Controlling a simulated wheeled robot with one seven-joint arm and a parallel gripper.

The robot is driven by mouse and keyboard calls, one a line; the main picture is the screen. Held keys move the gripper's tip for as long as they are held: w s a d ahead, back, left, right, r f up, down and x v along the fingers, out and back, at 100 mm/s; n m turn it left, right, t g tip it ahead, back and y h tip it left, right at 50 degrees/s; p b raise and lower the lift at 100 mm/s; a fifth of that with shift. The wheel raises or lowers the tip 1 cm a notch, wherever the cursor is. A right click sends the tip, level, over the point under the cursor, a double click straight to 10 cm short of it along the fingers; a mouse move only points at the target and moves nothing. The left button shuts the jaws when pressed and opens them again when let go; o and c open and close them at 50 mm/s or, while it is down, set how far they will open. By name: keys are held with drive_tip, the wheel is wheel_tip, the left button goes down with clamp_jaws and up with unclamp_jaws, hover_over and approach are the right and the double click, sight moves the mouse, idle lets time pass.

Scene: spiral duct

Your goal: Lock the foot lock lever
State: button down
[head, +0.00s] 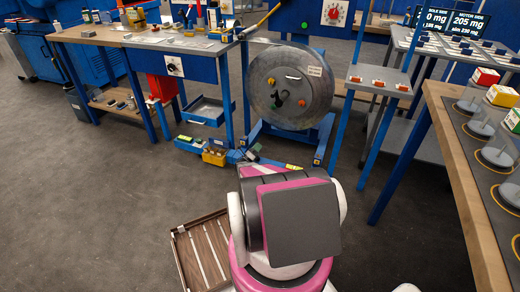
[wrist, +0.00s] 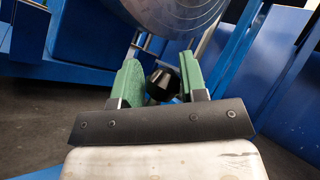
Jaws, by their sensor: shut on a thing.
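My gripper (wrist: 160,72) shows in the wrist view with its two green fingers on either side of a black rounded knob (wrist: 162,86). It is shut on this knob, which looks like the end of the foot lock lever. The rest of the lever is hidden behind the gripper. The large round metal disc (wrist: 178,12) is just above and beyond the fingers. In the head view the disc (head: 290,82) stands upright in a blue stand (head: 322,140). My arm covers the floor in front of the stand, and the gripper is hard to make out there.
A wooden-topped workbench (head: 90,36) stands at the left with a blue drawer (head: 202,112) under it. A wooden-topped counter (head: 462,170) runs along the right. A slatted wooden crate (head: 200,250) is beside my base. Open floor lies left.

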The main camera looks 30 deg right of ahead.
drive_tip(key=shift+a+f+n, duration=0.1)
drive_tip(key=shift+a+n, duration=0.1)
drive_tip(key=shift+n, duration=0.2)
drive_tip(key=shift+s, duration=0.1)
drive_tip(key=c, duration=0.8)
unclamp_jaws()
drive_tip(key=shift+o, duration=0.2)
drive_tip(key=shift+r, duration=0.6)
wheel_tip(320, 180, up, 3)
drive_tip(key=shift+r, duration=0.1)
drive_tip(key=a+r, duration=0.6)
drive_tip(key=a, duration=0.5)
drive_tip(key=shift+s+a+r, duration=0.3)
drive_tip(key=shift+s+r, duration=0.05)
drive_tip(key=shift+s, duration=0.1)
